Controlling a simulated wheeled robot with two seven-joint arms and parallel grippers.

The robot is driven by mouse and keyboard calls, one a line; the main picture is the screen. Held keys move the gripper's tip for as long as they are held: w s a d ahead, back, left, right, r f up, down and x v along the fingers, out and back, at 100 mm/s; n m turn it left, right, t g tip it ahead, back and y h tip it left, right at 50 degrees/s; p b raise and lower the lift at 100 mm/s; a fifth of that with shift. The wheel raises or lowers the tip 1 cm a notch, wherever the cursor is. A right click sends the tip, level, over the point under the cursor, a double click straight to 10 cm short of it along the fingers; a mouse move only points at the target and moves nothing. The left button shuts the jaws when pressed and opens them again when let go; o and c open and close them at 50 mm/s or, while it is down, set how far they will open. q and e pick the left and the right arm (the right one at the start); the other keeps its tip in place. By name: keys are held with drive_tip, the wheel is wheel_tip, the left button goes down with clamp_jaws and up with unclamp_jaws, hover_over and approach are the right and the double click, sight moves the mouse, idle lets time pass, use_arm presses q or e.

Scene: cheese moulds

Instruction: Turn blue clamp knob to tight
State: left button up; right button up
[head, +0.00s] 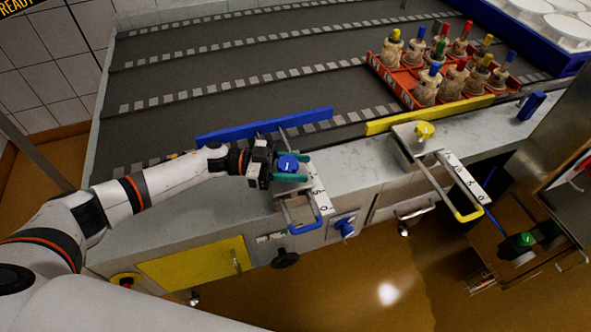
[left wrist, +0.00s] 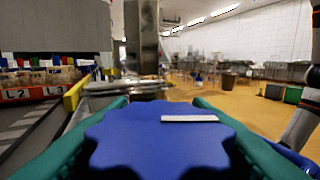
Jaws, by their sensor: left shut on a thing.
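The blue clamp knob (head: 288,163) sits on a grey clamp block at the counter's front edge, beside a white numbered scale (head: 320,195). My left gripper (head: 289,172) is shut on the knob, with a green finger on either side of it. In the left wrist view the lobed blue knob (left wrist: 160,143) fills the space between the green fingers, and a white mark on its top lies nearly level across the picture. Which knob position counts as tight cannot be read. My right gripper is not in view.
A blue guide bar (head: 265,127) lies behind the knob, along the conveyor (head: 230,70). To the right are a yellow knob (head: 424,130) with a yellow bar (head: 430,114) and a red crate (head: 405,92) of bottles. A second blue knob (head: 346,228) is on the front panel below.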

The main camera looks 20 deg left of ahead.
use_arm(q)
drive_tip(key=shift+s+f+m+g+b, duration=0.1)
drive_tip(key=shift+m+g+b, duration=0.3)
drive_tip(key=shift+g, duration=0.3)
drive_tip(key=o, duration=1)
drive_tip(key=shift+d, duration=0.1)
drive_tip(key=a, duration=0.4)
drive_tip(key=a+b, duration=0.1)
drive_tip(key=a, duration=0.3)
drive_tip(key=a+b, duration=0.1)
drive_tip(key=a, duration=0.3)
drive_tip(key=shift+s, duration=0.3)
